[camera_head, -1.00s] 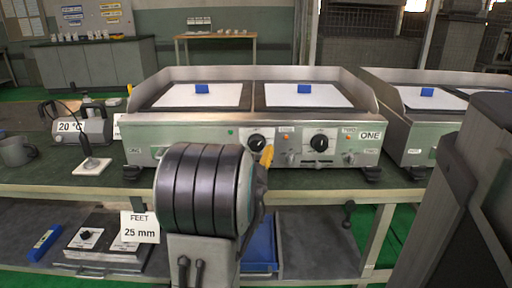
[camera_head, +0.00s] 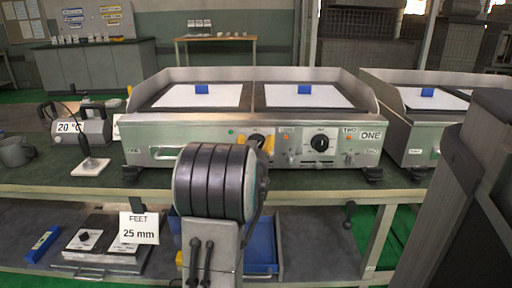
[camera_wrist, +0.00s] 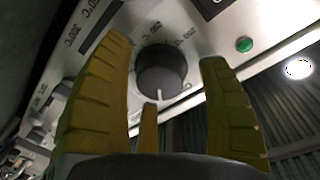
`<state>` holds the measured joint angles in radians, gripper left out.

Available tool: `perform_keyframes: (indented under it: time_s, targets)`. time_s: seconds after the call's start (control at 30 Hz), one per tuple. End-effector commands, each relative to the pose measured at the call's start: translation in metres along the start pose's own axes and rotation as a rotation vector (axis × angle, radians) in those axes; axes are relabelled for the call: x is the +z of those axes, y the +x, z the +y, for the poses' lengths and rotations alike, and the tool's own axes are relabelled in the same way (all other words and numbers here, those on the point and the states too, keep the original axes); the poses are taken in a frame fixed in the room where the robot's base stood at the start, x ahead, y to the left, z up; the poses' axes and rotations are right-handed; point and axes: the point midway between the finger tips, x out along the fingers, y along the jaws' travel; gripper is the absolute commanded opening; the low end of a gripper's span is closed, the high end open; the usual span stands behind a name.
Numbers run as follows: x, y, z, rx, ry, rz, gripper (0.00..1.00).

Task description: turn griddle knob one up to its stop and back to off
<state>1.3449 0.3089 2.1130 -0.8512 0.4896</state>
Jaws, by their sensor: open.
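The griddle (camera_head: 150,130) stands on the bench, with a black left knob and a black right knob (camera_head: 319,143) on its front panel. In the wrist view the dark round left knob (camera_wrist: 160,68) sits between my spread yellow fingers, with a pale pointer mark at its lower edge. My gripper (camera_wrist: 164,58) is open around the knob, with a visible gap to the finger on the right; contact on the left cannot be told. In the head view my yellow fingertips (camera_head: 262,142) are at the left knob and mostly hide it.
A green lamp (camera_wrist: 244,44) is on the panel beside the knob. A second griddle (camera_head: 415,125) stands to the right. A blue bin (camera_head: 262,245) is on the lower shelf.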

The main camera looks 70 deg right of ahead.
Motion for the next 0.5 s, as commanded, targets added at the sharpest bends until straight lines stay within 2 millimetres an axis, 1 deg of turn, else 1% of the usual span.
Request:
perform_keyframes:
  time_s: [0.07,0.5]
  targets:
    - [0.0000,-0.0001,0.0000,0.000,0.000,0.000,0.69]
    - [0.0001,-0.0003,0.0000,0.000,0.000,0.000,0.30]
